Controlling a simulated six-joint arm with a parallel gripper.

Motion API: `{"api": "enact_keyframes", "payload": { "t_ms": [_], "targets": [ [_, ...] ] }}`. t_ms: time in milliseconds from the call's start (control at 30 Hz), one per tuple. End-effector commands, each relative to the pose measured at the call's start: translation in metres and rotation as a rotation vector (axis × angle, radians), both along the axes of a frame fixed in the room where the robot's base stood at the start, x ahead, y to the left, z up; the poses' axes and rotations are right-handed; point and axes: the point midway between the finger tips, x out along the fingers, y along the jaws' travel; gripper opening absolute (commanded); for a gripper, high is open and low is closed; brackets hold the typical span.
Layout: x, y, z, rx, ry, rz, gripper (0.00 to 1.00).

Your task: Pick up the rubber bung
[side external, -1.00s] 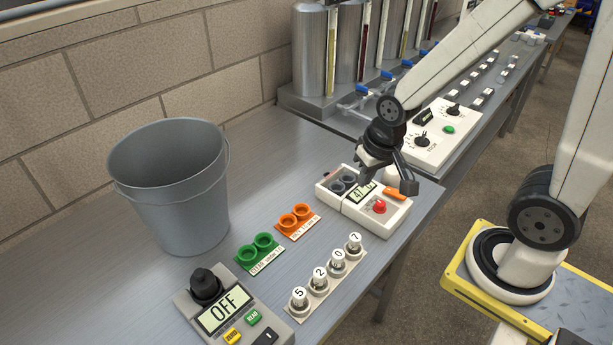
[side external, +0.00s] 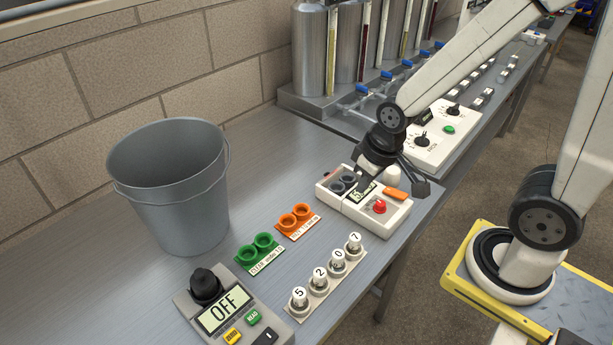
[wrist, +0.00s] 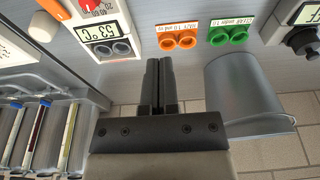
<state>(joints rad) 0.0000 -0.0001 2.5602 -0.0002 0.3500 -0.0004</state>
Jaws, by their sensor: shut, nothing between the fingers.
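A pale grey-white stub (side external: 393,173), which looks like the rubber bung, stands on the bench just behind the white block with a display (side external: 378,222). In the wrist view the pale stub (wrist: 42,27) is at the upper left, beside that block (wrist: 108,45).
A grey bucket (side external: 178,215) stands at the left. Green cups (side external: 258,248), orange cups (side external: 296,215), numbered vials (side external: 319,277) and an OFF meter (side external: 232,310) line the front. Metal cylinders (side external: 312,60) stand at the back. Bare bench lies between bucket and block.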

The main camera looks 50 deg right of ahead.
Motion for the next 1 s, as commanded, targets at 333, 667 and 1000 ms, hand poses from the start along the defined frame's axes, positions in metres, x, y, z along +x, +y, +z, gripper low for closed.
{"api": "enact_keyframes", "payload": {
  "t_ms": [333,667,1000],
  "targets": [
    [0.0,0.0,0.0,0.0,0.0,-0.001,0.67],
    [0.0,0.0,0.0,0.0,0.0,-0.001,1.0],
    [0.021,-0.025,-0.006,0.002,0.029,-0.085,1.0]
  ]
}}
